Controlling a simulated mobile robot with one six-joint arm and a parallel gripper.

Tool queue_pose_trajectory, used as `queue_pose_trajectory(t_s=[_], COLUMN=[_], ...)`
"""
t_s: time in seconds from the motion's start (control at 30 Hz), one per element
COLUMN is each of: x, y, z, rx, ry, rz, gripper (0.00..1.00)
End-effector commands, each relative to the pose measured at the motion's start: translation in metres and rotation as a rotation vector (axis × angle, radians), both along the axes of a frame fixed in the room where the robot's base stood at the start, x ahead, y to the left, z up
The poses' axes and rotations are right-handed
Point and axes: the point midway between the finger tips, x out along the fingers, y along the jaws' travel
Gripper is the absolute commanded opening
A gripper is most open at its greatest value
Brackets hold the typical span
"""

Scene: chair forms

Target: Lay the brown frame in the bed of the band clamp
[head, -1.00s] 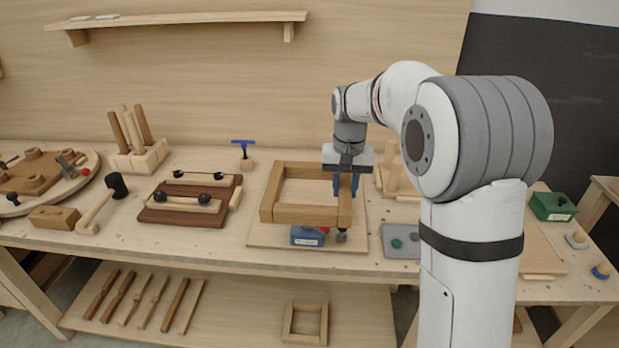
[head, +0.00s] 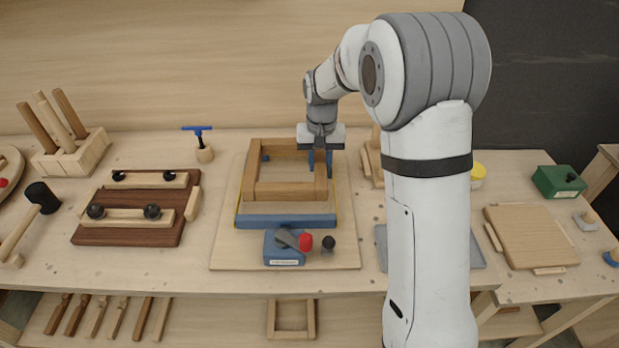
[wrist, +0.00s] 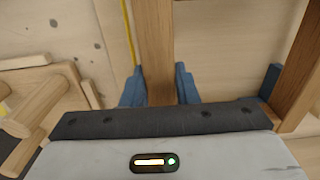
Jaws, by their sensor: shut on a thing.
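The brown frame (head: 249,188), an open wooden square, is over the band clamp's bed, behind the clamp's front blue bar (head: 285,222). I cannot tell whether it rests on the bed or hangs just above it. The band clamp has a pale base board (head: 225,250), a yellow band and a blue block (head: 283,250) with a red-knobbed lever. My gripper (head: 320,163) is shut on the frame's right rail. In the wrist view the rail (wrist: 155,50) stands between my blue fingers (wrist: 158,85). The yellow band (wrist: 128,30) and a blue corner piece (wrist: 271,80) show beside it.
A dark board with black-knobbed bars (head: 130,215) and a blue-handled tool (head: 203,145) lie to the left. A peg rack (head: 372,160) stands close right of my gripper. A grey tray (head: 475,250) and a green box (head: 558,181) are farther right.

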Motion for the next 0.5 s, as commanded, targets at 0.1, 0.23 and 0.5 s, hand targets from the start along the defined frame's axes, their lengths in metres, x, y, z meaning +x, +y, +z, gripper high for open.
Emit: queue_pose_trajectory(t_s=[0.1,0.23,0.5], x=[0.000,0.000,0.000], y=[0.000,0.000,-0.001], z=[-0.016,-0.025,-0.057], rx=[0.000,0.000,0.000], ry=[0.001,0.000,0.000], rz=[0.000,-0.001,-0.003], gripper=[0.00,0.00,0.00])
